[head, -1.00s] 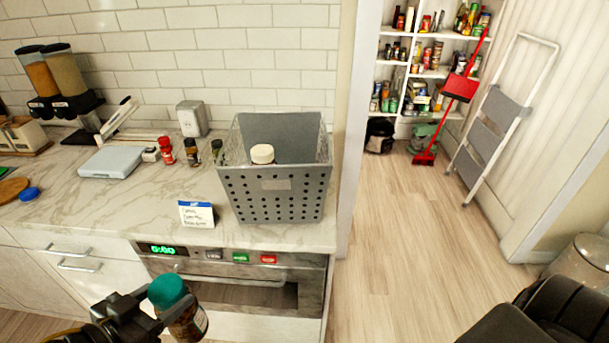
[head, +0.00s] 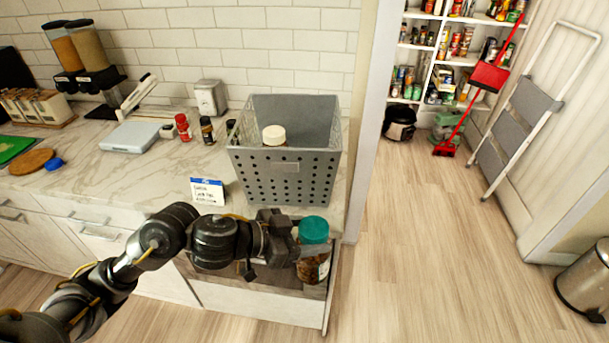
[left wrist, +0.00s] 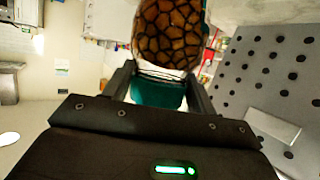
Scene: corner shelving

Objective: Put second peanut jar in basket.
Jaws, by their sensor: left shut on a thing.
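My left gripper (head: 288,243) is shut on a peanut jar (head: 313,266) with a teal lid. It holds the jar upright in front of the counter's front edge, lower than the basket and outside it. The jar's brown patterned body and teal lid also show between the fingers in the left wrist view (left wrist: 168,35). The grey perforated basket (head: 285,180) stands on the counter's right end, and its wall shows in the left wrist view (left wrist: 265,75). A jar with a cream lid (head: 274,135) is inside the basket. My right gripper is not in view.
Spice jars (head: 183,127), a scale (head: 130,137) and a white box (head: 210,97) are further back on the counter.

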